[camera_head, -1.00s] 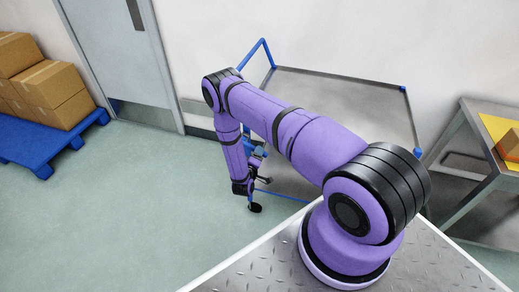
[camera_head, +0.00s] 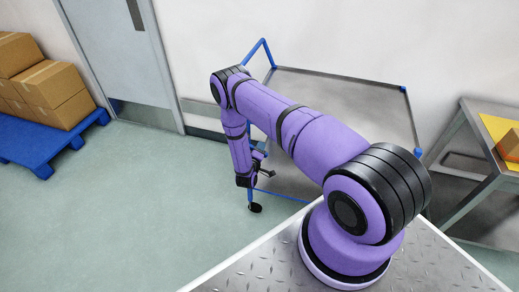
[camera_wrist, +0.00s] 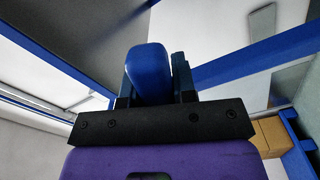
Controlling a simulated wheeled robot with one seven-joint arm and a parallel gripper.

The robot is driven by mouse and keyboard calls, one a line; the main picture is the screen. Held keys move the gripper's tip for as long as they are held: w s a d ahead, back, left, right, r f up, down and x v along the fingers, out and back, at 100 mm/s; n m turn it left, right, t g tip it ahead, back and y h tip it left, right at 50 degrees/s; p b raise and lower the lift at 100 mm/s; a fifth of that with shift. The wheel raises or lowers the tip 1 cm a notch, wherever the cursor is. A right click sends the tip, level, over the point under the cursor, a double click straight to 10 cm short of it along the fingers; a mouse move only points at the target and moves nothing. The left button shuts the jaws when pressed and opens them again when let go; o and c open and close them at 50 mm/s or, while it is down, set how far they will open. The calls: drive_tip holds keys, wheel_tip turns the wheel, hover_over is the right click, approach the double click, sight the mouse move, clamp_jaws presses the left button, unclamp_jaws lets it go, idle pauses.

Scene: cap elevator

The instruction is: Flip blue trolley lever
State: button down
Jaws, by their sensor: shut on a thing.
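The trolley (camera_head: 335,74) has a blue frame and grey panels and stands against the back wall in the head view. Its blue lever (camera_wrist: 148,76) shows large and rounded in the wrist view, between the two dark fingers of my gripper (camera_wrist: 157,62). The gripper is shut on the lever. In the head view my forearm hangs down at the trolley's left front corner, and the lever is too small or too hidden there to make out. A blue trolley post (camera_head: 250,197) with a black caster (camera_head: 255,208) shows just below my wrist.
A blue pallet (camera_head: 45,140) with cardboard boxes (camera_head: 50,84) stands at the left. A grey door (camera_head: 125,60) is behind. A metal table (camera_head: 470,175) with a box stands at the right. The floor (camera_head: 130,210) at left front is clear.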

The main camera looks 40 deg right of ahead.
drive_tip(key=shift+s+d+r+n, duration=0.1)
drive_tip(key=shift+s+r+n, duration=0.05)
drive_tip(key=shift+r+n, duration=0.85)
drive_tip(key=shift+s+d+r+n, duration=0.1)
drive_tip(key=shift+r+n, duration=0.5)
drive_tip(key=shift+n, duration=0.7)
drive_tip(key=c, duration=0.9)
unclamp_jaws()
drive_tip(key=shift+a, duration=0.1)
drive_tip(key=v, duration=1)
drive_tip(key=shift+s+a, duration=0.25)
drive_tip(key=shift+a, duration=0.05)
